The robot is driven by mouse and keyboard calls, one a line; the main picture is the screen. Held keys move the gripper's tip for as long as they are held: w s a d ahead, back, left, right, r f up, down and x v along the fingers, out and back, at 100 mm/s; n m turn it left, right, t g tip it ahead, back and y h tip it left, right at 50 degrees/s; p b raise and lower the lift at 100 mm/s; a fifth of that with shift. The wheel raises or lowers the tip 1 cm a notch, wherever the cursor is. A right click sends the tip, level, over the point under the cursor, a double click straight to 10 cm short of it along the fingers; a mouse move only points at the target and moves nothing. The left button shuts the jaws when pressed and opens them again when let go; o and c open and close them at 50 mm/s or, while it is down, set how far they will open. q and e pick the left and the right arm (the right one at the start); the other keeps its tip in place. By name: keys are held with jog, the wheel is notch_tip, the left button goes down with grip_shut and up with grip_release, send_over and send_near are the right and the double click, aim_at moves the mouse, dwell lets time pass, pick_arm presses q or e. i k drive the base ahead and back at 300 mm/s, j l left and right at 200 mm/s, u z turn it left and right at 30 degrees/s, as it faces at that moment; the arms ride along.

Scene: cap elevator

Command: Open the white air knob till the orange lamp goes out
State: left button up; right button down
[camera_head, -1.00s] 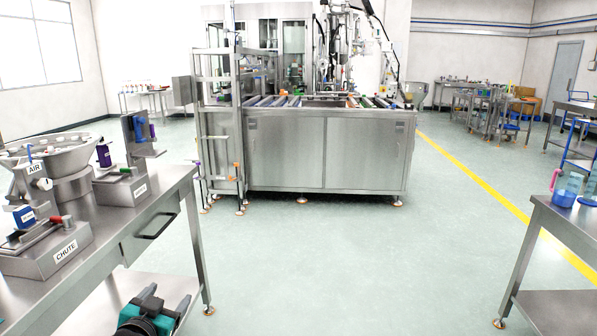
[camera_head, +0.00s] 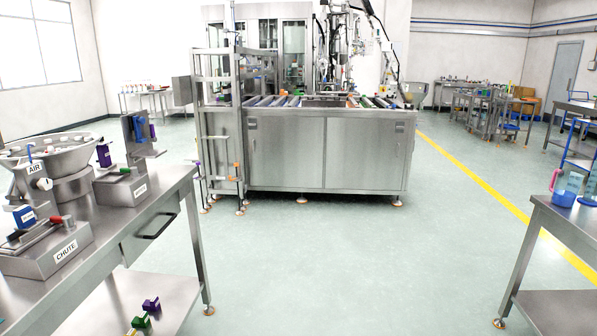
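The white air knob (camera_head: 44,184) is a small round white knob at the far left. It sits beside the plate marked AIR (camera_head: 34,169), in front of the metal feeder bowl (camera_head: 62,147) on the left table. How far the knob is turned is too small to tell. I cannot make out an orange lamp at the knob, lit or unlit. Neither of my grippers is in view, and nothing touches the knob.
The left steel table (camera_head: 135,222) also bears a block marked CHUTE (camera_head: 40,262) with a red-ended handle and a block with a green part (camera_head: 125,171). Purple (camera_head: 151,304) and green (camera_head: 140,321) pieces lie on its lower shelf. The floor ahead is clear.

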aim_at(45, 184)
jog(key=u, duration=1.1)
